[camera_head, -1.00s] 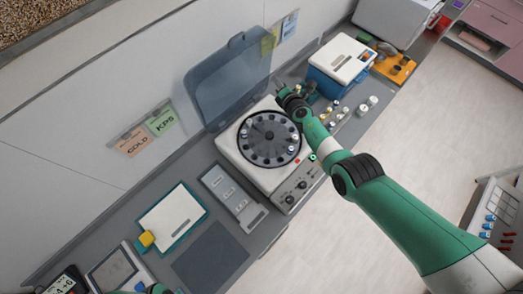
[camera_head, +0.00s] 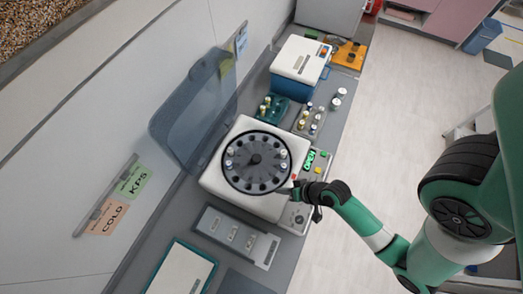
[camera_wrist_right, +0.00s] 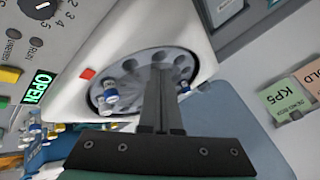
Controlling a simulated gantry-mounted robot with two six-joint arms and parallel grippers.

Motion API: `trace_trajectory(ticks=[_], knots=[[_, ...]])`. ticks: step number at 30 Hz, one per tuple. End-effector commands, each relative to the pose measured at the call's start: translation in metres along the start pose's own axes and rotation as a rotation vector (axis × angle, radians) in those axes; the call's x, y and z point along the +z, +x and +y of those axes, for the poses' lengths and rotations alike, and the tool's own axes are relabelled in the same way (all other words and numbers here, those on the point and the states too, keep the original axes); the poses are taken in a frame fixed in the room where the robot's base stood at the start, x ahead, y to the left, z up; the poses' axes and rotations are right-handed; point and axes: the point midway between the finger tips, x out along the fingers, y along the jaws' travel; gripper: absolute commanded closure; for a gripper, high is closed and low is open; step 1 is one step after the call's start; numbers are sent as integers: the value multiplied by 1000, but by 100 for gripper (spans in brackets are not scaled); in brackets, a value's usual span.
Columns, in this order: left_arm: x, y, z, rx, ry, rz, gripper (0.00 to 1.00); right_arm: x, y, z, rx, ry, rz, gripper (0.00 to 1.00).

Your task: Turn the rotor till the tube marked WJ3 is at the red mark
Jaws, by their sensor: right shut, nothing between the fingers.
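The centrifuge (camera_head: 213,183) stands on the bench with its clear lid (camera_head: 185,115) raised. Its dark round rotor (camera_head: 257,160) holds a few light-capped tubes (camera_head: 284,165); blue-and-white tubes (camera_wrist_right: 110,92) show in the right wrist view. No WJ3 marking is readable. My right gripper (camera_head: 291,190) is shut and empty by the rotor's lower right edge. In the wrist view its fingers (camera_wrist_right: 161,70) overlap the rotor; contact cannot be told. My left gripper is out of view.
A green OPEN display (camera_wrist_right: 42,87) and a knob (camera_wrist_right: 34,7) are on the control panel. A teal rack (camera_head: 272,108), loose tubes and a blue box (camera_head: 302,57) stand behind the centrifuge. A grey tray (camera_head: 237,236) lies in front.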

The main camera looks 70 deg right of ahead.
Motion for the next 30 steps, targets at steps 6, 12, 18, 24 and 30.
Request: trace_trajectory(ticks=[6, 12, 18, 24, 30], knots=[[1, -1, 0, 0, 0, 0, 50, -2, 12, -1, -2, -5, 3, 100], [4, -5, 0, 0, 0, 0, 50, -3, 49, -1, -3, -7, 4, 100], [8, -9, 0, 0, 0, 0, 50, -3, 85, -1, -1, -5, 5, 100], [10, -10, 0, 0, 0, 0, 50, -3, 100, -1, -1, -4, 6, 100], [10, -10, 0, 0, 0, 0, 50, -4, 101, -1, -1, -4, 6, 100]])
